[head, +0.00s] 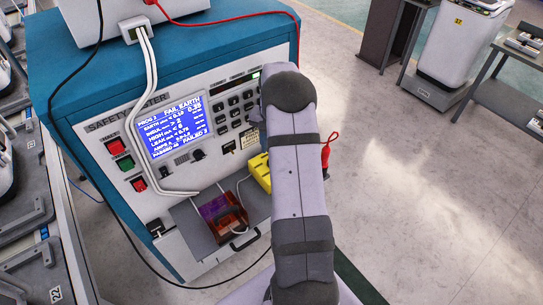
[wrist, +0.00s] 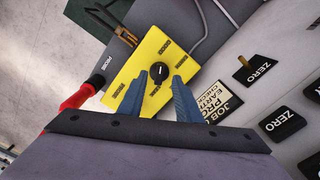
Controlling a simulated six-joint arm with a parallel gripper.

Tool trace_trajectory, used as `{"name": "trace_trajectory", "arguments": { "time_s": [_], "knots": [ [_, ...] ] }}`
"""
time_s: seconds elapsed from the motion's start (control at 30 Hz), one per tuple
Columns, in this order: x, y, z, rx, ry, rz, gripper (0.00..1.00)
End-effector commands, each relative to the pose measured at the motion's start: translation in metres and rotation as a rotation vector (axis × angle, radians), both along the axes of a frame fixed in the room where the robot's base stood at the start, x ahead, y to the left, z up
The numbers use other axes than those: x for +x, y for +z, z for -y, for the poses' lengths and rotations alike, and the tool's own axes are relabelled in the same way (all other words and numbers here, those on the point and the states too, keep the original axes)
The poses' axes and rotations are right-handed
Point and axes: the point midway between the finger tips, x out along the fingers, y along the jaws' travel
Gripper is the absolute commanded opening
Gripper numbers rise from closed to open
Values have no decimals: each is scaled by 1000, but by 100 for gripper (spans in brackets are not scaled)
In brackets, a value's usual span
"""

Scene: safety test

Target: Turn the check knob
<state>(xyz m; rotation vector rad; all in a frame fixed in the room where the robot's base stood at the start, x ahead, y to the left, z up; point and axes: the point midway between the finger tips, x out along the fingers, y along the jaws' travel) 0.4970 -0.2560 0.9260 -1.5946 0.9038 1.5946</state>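The check knob (wrist: 159,72) is a small black round knob with a light mark, on the face of a yellow box (wrist: 146,50) in the wrist view. Small dark labels surround it. My gripper (wrist: 160,75) is open, its two blue fingers pointing at the box, with the knob showing between their tips. I cannot tell whether the tips touch it.
The safety tester (head: 112,165) has a blue screen (head: 172,125) reading FAIL EARTH, with buttons beside it. A red probe (wrist: 84,92) is plugged in beside the yellow box. Grey cables pass close by.

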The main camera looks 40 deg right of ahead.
Motion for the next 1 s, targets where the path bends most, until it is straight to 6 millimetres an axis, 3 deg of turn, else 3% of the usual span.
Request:
{"name": "trace_trajectory", "arguments": {
  "time_s": [0.3,0.77,1.0],
  "knots": [
    [0,24,0,0,1,0,31],
    [0,25,0,0,4,0,31],
    [8,25,5,-23,142,32,31]
  ]
}}
